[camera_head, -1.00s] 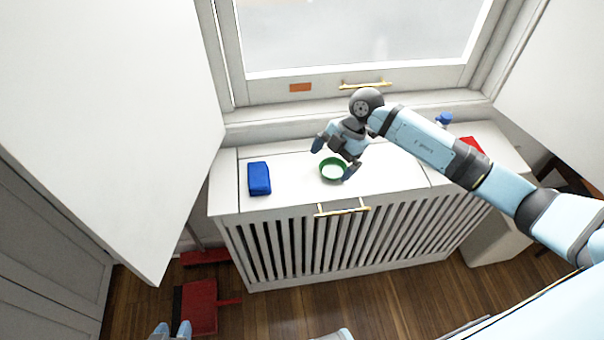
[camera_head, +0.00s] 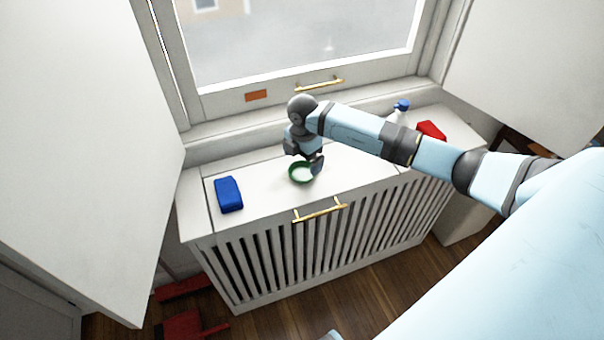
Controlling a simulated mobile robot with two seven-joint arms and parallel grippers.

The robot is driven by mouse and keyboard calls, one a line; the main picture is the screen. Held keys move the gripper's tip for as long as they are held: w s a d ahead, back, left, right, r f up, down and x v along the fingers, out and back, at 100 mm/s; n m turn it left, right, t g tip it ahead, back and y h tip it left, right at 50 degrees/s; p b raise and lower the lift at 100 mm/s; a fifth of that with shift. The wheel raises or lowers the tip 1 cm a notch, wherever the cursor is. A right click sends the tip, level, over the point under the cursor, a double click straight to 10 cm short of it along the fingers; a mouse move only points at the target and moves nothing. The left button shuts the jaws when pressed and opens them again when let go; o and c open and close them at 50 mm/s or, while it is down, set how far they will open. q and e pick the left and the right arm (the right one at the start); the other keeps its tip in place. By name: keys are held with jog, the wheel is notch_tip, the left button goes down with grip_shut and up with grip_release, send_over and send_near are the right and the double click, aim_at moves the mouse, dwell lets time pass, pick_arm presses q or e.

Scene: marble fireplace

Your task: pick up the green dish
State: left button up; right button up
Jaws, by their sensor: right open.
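The green dish (camera_head: 293,177) is a small round bowl with a green rim and a pale inside. It sits on the white cabinet top near its front edge. My right gripper (camera_head: 304,158) is just over the dish, pointing down, with its fingers open. One finger overlaps the dish's right rim in the view; I cannot tell whether it touches. Part of the dish's far right side is hidden by this finger. My left gripper is not in view.
A blue block (camera_head: 228,194) lies left of the dish. A red object (camera_head: 431,131) and a blue-topped spray bottle (camera_head: 401,107) are at the right end. A brass handle (camera_head: 320,210) projects at the cabinet's front. The window and its sill (camera_head: 250,125) stand behind.

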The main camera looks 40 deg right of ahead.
aim_at(303, 174)
notch_tip(303, 174, down, 5)
jog(key=shift+f, duration=0.1)
jog(key=c, duration=0.7)
jog(key=shift+w, duration=0.1)
jog(key=shift+c, duration=0.2)
